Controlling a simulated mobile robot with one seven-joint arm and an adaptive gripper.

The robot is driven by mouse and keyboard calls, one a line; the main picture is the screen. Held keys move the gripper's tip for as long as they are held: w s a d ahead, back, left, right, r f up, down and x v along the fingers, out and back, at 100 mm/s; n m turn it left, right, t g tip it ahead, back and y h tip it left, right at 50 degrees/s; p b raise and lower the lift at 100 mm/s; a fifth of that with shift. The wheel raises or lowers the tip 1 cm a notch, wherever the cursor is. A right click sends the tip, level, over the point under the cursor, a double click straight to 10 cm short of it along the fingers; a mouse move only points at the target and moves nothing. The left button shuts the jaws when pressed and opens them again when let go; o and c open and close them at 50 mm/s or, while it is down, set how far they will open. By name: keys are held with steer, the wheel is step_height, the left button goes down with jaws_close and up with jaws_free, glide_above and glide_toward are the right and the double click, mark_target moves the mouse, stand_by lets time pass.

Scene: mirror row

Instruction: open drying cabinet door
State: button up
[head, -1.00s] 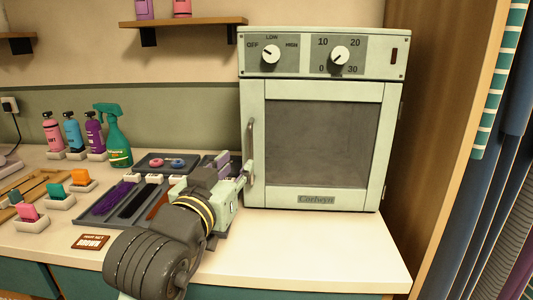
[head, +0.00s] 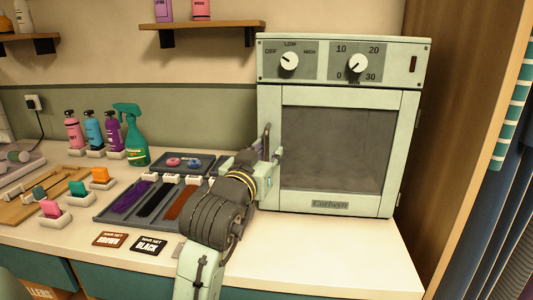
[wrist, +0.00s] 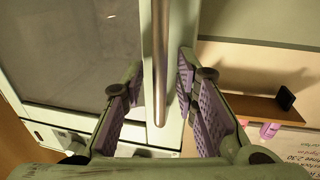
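The drying cabinet (head: 345,60) is a pale green box at the back right of the counter. Its windowed door (head: 335,150) looks shut. The vertical metal door handle (head: 266,142) is on the door's left side; it also shows as a bar in the wrist view (wrist: 160,60). My gripper (head: 272,157) is at the handle in the head view. In the wrist view my gripper (wrist: 158,105) is open, with purple pads on both sides of the bar and visible gaps. The handle's lower part is partly hidden by my gripper in the head view.
A grey tray (head: 108,214) with coloured hair strands lies left of my arm. A green spray bottle (head: 131,135) and several small bottles stand behind it. A wooden panel (head: 450,120) stands right of the cabinet. The counter front (head: 340,245) below the door is clear.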

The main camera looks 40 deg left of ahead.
jaws_close()
stand_by(0.6)
